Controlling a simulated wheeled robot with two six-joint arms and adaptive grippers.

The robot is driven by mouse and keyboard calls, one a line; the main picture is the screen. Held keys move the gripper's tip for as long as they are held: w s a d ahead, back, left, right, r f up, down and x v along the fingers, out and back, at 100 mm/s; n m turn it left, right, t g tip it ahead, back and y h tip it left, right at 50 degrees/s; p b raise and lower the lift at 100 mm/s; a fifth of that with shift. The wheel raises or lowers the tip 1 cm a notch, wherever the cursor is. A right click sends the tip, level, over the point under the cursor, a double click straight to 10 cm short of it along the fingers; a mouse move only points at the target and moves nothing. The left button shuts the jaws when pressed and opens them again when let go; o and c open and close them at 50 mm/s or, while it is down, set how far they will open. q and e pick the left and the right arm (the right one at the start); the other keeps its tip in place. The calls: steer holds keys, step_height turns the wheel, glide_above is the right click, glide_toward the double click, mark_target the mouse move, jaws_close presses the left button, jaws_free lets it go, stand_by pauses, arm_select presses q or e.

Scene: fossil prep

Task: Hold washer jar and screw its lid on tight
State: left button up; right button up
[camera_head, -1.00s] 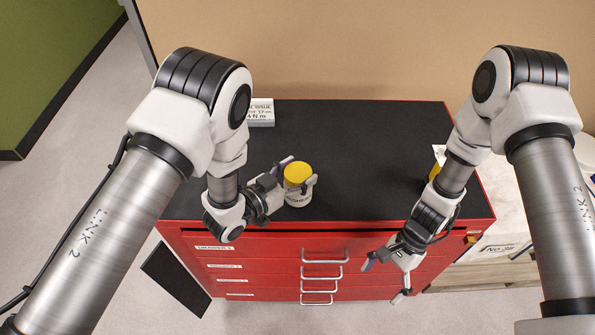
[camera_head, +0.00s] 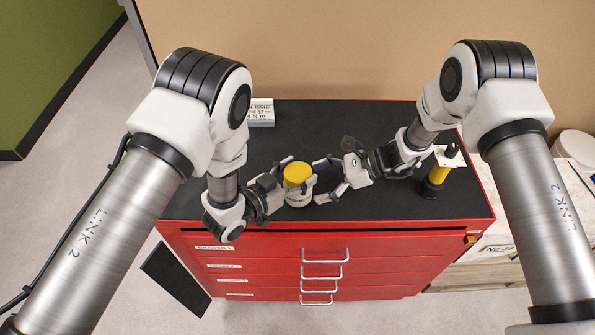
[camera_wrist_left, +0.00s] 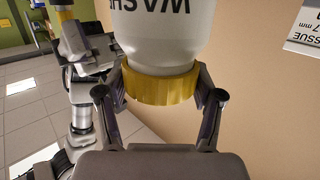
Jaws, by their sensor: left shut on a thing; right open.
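The washer jar (camera_head: 299,199) is a white jar with dark lettering and a yellow lid (camera_head: 298,174) on top. It stands upright near the front middle of the black cabinet top. In the left wrist view the white body (camera_wrist_left: 180,35) appears inverted, with the yellow lid (camera_wrist_left: 162,90) between the fingers of the left gripper (camera_wrist_left: 160,105). My right gripper (camera_head: 326,180) is open and empty, just right of the jar, fingers pointing at it. How tightly the lid sits cannot be seen.
The red drawer cabinet has a black top (camera_head: 350,120), mostly clear behind the jar. A white printed block (camera_head: 260,113) lies at the back left. A yellow post with a black base (camera_head: 437,178) stands at the right, close to my right forearm.

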mark_target(299, 200)
steer(key=x, duration=0.5)
steer(key=c, duration=1.7)
arm_select(q)
steer(key=o, duration=1.8)
steer(key=shift+c, duration=0.2)
arm_select(e)
steer(key=shift+d, duration=0.1)
arm_select(q)
steer(key=shift+v, duration=1.55)
steer(key=shift+w+d, duration=0.1)
